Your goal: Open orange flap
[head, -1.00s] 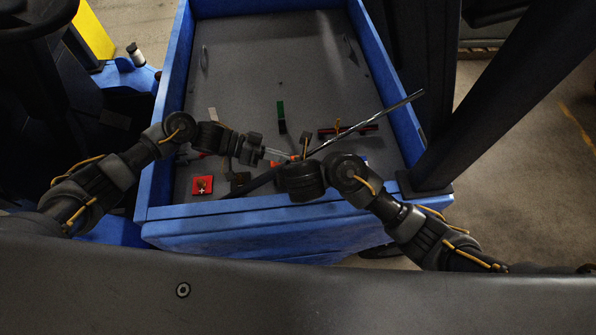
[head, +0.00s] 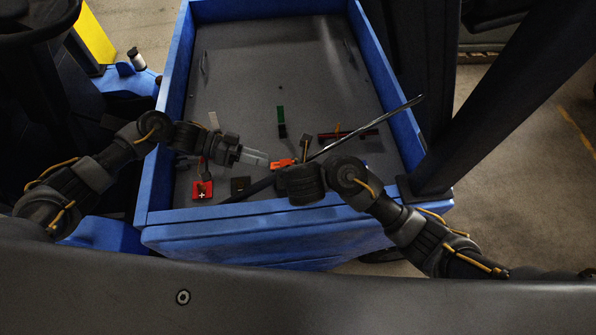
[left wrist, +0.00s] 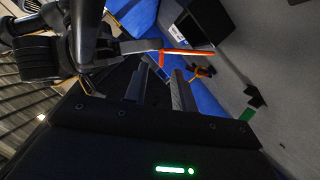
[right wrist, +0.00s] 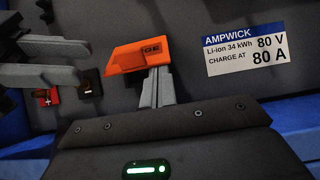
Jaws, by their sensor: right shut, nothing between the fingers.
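The orange flap (head: 283,163) is near the front middle of the blue-walled box. In the right wrist view the orange flap (right wrist: 138,57) shows its broad lettered face; in the left wrist view it is a thin orange strip (left wrist: 188,53). My right gripper (right wrist: 159,75) is shut and empty, its fingertips at the flap's lower edge, seemingly touching. Its fingers are hidden behind my wrist in the head view. My left gripper (head: 266,159) is just left of the flap, apart from it. Its fingers (left wrist: 157,75) stand apart with nothing between them. I cannot tell how far the flap is raised.
A red plus block (head: 202,188) and a dark block (head: 240,186) lie left of the flap. A long rod (head: 372,126) slants across the box. A green-and-black part (head: 281,118) and a red bar (head: 340,134) lie beyond. The box's far floor is clear.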

